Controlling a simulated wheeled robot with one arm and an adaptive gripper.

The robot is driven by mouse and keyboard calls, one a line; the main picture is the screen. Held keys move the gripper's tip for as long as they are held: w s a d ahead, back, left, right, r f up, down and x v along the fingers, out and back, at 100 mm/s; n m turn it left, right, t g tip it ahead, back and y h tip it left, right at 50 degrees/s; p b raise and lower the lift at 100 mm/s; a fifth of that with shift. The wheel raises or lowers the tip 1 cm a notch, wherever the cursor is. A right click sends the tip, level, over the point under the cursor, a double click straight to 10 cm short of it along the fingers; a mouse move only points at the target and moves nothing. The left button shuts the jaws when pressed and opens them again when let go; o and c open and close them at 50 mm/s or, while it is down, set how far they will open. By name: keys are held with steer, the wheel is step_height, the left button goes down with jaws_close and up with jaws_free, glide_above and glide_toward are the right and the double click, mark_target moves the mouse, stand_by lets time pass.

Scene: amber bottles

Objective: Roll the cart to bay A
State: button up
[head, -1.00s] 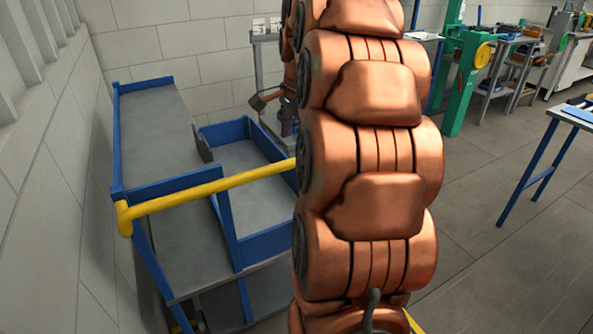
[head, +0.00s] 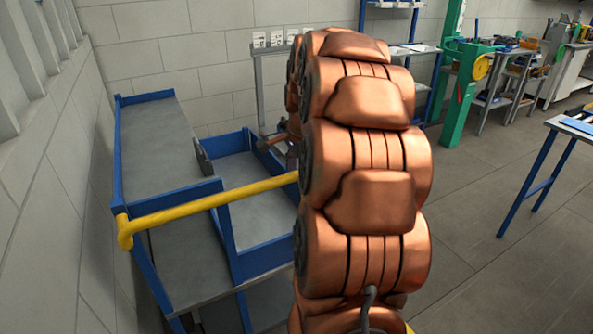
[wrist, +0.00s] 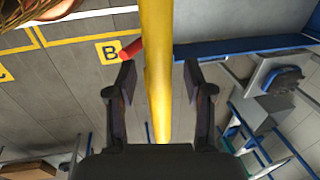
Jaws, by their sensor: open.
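The cart is a blue-framed trolley with grey decks (head: 160,145) on the left in the head view. Its yellow push handle (head: 215,200) crosses in front and runs behind my copper arm. In the wrist view the yellow handle (wrist: 157,75) runs lengthwise between the two dark fingers of my gripper (wrist: 158,88). The fingers are open and apart, one on each side of the bar, with visible gaps. I cannot tell how deep the bar sits between them. A yellow floor sign with a black B (wrist: 110,51) shows beside the handle. No sign A is visible.
A white block wall (head: 50,190) stands close to the cart's left side. A green machine column (head: 463,90) and workbenches stand at the back right. A blue-legged table (head: 535,170) is at the right edge. Grey floor (head: 470,230) right of my arm is clear.

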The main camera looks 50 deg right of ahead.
jaws_close()
stand_by(0.5)
